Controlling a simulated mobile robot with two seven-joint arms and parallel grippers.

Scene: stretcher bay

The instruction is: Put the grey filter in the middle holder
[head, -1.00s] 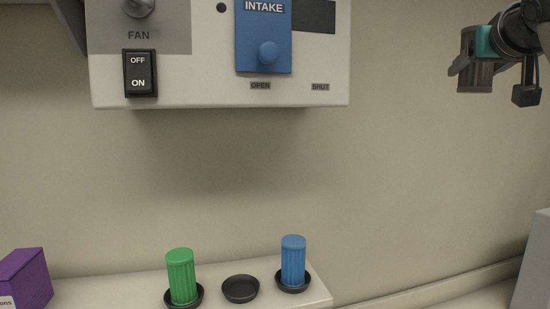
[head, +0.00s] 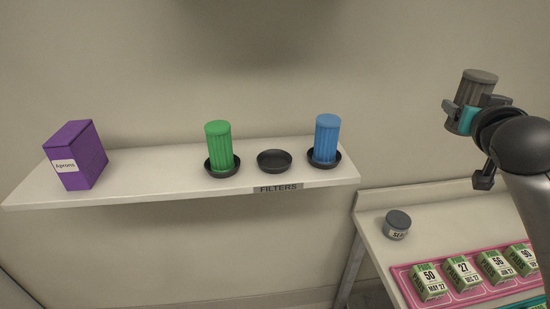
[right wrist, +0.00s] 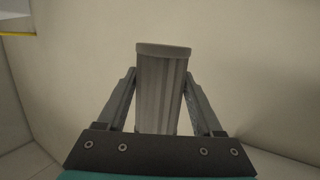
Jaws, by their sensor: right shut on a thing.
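The grey filter (head: 477,90), a ribbed cylinder with a flat cap, is held upright in my right gripper (head: 460,115) at the right of the head view. In the right wrist view the filter (right wrist: 160,90) stands between the two fingers, which press on its sides. The middle holder (head: 274,161) is an empty dark round dish on the white shelf. It sits between the green filter's holder (head: 222,173) and the blue filter's holder (head: 324,163). My right gripper is to the right of the shelf and apart from it. My left gripper is not in view.
A green filter (head: 219,146) and a blue filter (head: 327,138) stand upright on either side of the middle holder. A purple aprons box (head: 76,155) is at the shelf's left.

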